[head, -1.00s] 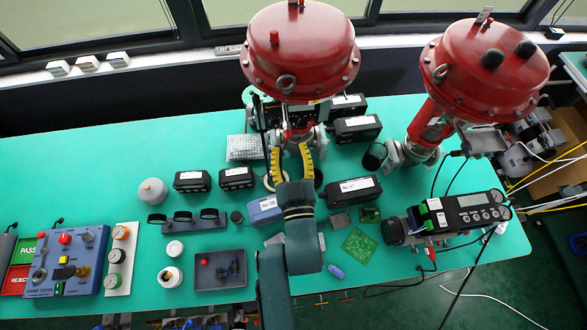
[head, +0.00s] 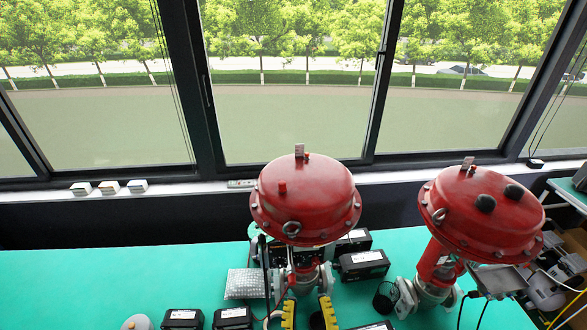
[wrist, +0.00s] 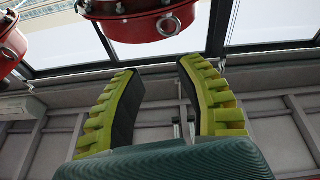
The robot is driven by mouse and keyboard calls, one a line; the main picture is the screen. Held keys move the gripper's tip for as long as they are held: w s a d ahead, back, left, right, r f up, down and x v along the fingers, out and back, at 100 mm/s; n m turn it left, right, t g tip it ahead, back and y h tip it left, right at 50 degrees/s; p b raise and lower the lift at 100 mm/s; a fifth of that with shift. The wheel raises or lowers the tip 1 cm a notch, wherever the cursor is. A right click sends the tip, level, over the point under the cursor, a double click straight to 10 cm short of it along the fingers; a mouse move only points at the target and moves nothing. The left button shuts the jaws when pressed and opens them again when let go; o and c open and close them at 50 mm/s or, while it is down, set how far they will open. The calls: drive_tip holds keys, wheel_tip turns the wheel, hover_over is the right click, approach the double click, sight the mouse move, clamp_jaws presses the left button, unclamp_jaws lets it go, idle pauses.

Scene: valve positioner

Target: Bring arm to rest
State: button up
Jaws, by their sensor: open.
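My gripper (head: 308,314) shows at the bottom edge of the head view, with its two yellow fingers apart and nothing between them. It is in front of the left red valve actuator (head: 305,199), below its dome. In the wrist view my gripper (wrist: 157,100) is open and empty, its fingers pointing toward the wall and window. The underside of a red actuator (wrist: 145,22) shows above the fingers. The rest of my arm is below the head view's frame.
A second red actuator (head: 482,215) stands to the right. Black boxes (head: 362,265) and a bubble-wrapped item (head: 245,284) sit near the left valve on the green table (head: 60,285). The table's left part is clear. Windows (head: 285,90) and a sill are behind.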

drive_tip(key=s+d+r+m+h+p, duration=0.1)
drive_tip(key=r+p, duration=0.8)
drive_tip(key=r, duration=1.2)
drive_tip(key=s+d+r+m+h+p, duration=0.1)
drive_tip(key=s+d+r+p, duration=0.2)
drive_tip(key=r+p, duration=0.6)
wheel_tip(320, 180, up, 13)
drive_tip(key=shift+s+f+m+t, duration=0.15)
drive_tip(key=shift+s+m+t, duration=0.15)
